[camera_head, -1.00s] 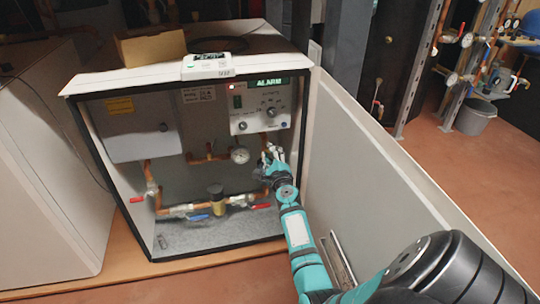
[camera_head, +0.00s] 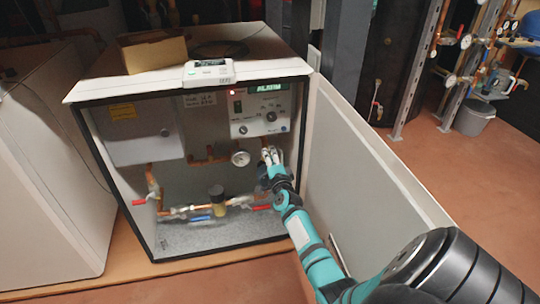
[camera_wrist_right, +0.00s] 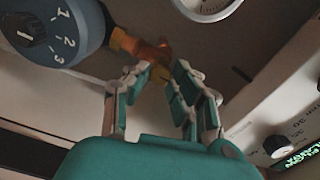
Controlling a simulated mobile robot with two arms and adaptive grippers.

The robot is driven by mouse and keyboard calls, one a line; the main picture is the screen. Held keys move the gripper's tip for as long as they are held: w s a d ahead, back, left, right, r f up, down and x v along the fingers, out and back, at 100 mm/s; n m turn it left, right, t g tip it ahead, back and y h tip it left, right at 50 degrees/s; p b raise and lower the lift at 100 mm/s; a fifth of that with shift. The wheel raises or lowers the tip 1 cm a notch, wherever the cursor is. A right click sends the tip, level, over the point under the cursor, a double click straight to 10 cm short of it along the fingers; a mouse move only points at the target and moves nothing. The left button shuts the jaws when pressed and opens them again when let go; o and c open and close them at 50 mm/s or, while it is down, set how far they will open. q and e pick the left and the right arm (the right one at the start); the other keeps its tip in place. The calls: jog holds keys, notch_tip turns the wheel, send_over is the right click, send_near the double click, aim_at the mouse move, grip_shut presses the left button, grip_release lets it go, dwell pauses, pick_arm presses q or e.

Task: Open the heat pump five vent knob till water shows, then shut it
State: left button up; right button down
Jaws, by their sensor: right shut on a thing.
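The open heat pump cabinet (camera_head: 195,88) stands ahead with its pipework exposed. My right gripper (camera_head: 270,154) reaches into its right side, just below the control panel; its fingers are close together. In the right wrist view the gripper (camera_wrist_right: 167,76) has its fingertips at the end of an orange-brown copper fitting (camera_wrist_right: 142,46). It is shut on the small vent knob, which the fingers almost wholly hide. I see no water at the fitting. My left gripper is out of view.
The control panel (camera_head: 262,108) shows a green ALARM display. A round gauge (camera_head: 240,157) sits left of my gripper. The blue-grey pump with a numbered dial (camera_wrist_right: 50,30) is close beside it. The open door panel (camera_head: 352,150) stands right of my arm.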

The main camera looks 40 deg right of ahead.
jog(key=shift+n, duration=0.4)
jog(key=c, duration=1.1)
grip_release()
jog(key=shift+w+a, duration=0.1)
jog(key=v, duration=1.2)
